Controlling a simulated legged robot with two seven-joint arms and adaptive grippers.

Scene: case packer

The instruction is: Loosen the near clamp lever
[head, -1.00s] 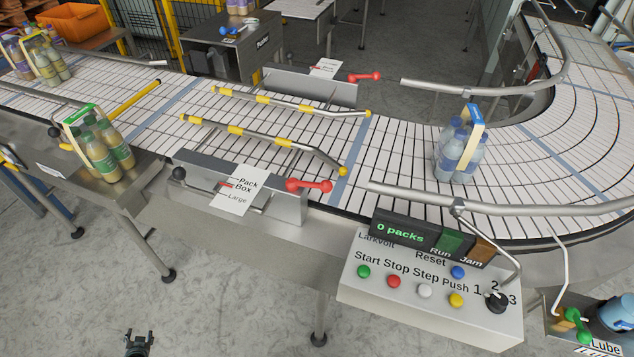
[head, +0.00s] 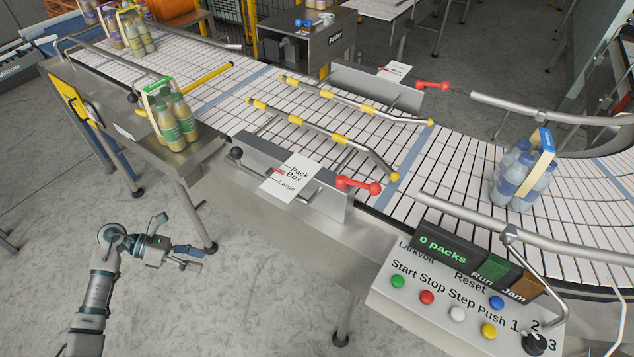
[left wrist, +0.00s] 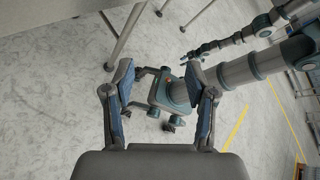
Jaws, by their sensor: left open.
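The near clamp lever (head: 358,186) is red with round ends. It sits at the right end of the near steel clamp box (head: 325,200), beside the "Pack Box Large" card (head: 288,178). A similar red far lever (head: 433,85) is across the belt. My left gripper (head: 190,252) is open and empty, over the floor left of and below the near lever, well apart from it. In the left wrist view its two fingers (left wrist: 160,85) are spread, with nothing held between them. Another arm of mine shows at that view's upper right; its gripper end is too small to read.
The control panel (head: 455,305) stands right of the near lever. Yellow-marked guide rails (head: 320,135) run above the white belt. A bottle pack (head: 176,118) stands at the left ledge and another (head: 522,172) on the belt. Table legs (head: 190,210) stand near my gripper.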

